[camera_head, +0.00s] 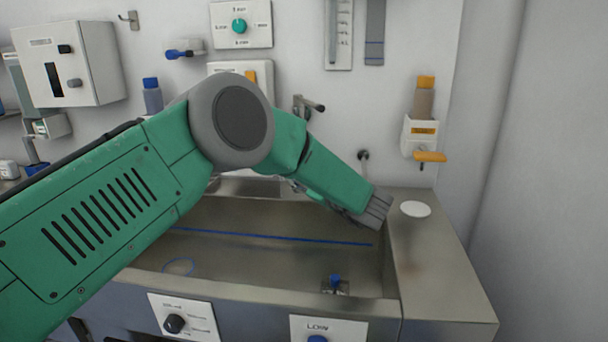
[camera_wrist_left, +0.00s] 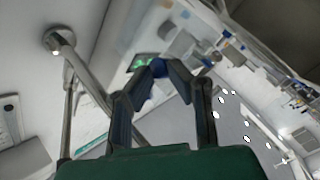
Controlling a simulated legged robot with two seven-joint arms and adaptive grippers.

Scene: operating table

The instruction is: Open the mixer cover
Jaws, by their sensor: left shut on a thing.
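My left arm reaches in from the left in the head view and bends down over the metal basin (camera_head: 250,262). Its grey end lies above the basin's right inner edge; I cannot clearly make out the fingertips there. In the left wrist view my left gripper (camera_wrist_left: 159,72) has its dark fingers bowed inward, shut on a small blue piece (camera_wrist_left: 160,67) at the tips. I cannot tell whether this piece belongs to the mixer cover. No mixer or cover can be picked out for sure. My right gripper is not in view.
A blue knob (camera_head: 335,280) stands at the basin's front right. A white disc (camera_head: 415,209) lies on the metal counter (camera_head: 440,265) at right, otherwise clear. A white box (camera_head: 70,62) and dispensers (camera_head: 420,135) hang on the wall. Dial panels (camera_head: 182,324) line the front.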

